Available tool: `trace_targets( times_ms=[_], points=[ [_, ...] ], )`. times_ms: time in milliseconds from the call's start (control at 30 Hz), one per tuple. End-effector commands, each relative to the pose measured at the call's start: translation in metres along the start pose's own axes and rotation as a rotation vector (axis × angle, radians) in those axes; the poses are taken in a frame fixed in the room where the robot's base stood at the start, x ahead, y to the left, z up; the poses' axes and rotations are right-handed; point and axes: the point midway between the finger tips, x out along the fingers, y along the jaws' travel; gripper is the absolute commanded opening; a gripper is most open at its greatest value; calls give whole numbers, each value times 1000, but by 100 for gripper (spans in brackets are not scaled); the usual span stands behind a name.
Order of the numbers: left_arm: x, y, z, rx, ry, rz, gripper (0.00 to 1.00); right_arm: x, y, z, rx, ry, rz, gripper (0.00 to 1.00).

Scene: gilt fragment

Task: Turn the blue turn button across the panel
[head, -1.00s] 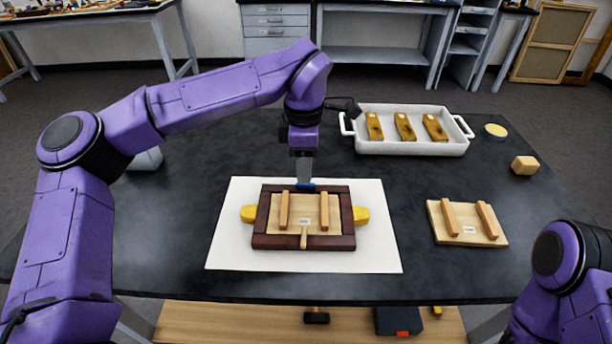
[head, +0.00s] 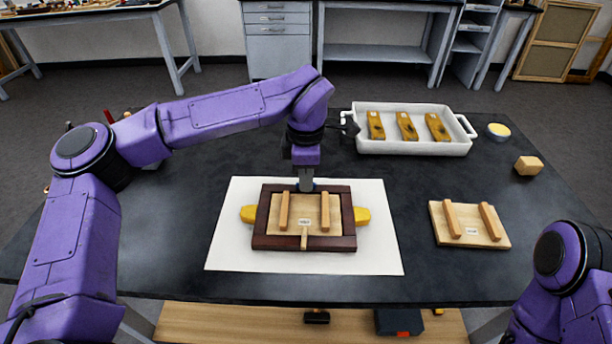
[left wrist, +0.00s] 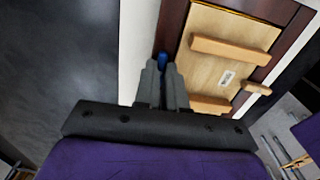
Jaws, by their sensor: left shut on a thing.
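The blue turn button (left wrist: 163,60) shows between the fingertips of my left gripper (left wrist: 161,68) in the left wrist view, at the far edge of the framed panel. My left gripper (head: 306,186) is shut on it and hides most of it in the head view. The pale wooden panel (head: 305,207) with two wooden bars lies inside a dark red-brown frame (head: 262,242). A small wooden turn button (head: 304,239) points across the near edge of the frame. My right gripper is out of view; only its arm shows at the lower right.
The frame lies on a white sheet (head: 228,258), with yellow pieces (head: 361,216) sticking out at its sides. A second barred panel (head: 470,234) lies to the right. A white tray (head: 385,147) with gilt fragments, a wooden block (head: 529,165) and a small round dish (head: 498,131) stand behind.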

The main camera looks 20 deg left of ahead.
Motion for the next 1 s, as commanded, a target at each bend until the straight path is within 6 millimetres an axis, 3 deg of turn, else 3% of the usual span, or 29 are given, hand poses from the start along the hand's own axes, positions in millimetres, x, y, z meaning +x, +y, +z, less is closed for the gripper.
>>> trace_targets(
  times_ms=[367, 1000],
  points=[
    [-2, 0, 0, -214, 0, 2, 0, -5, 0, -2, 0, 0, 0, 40],
    [0, 0, 0, -820, 0, 2, 0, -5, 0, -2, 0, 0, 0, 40]
  ],
)
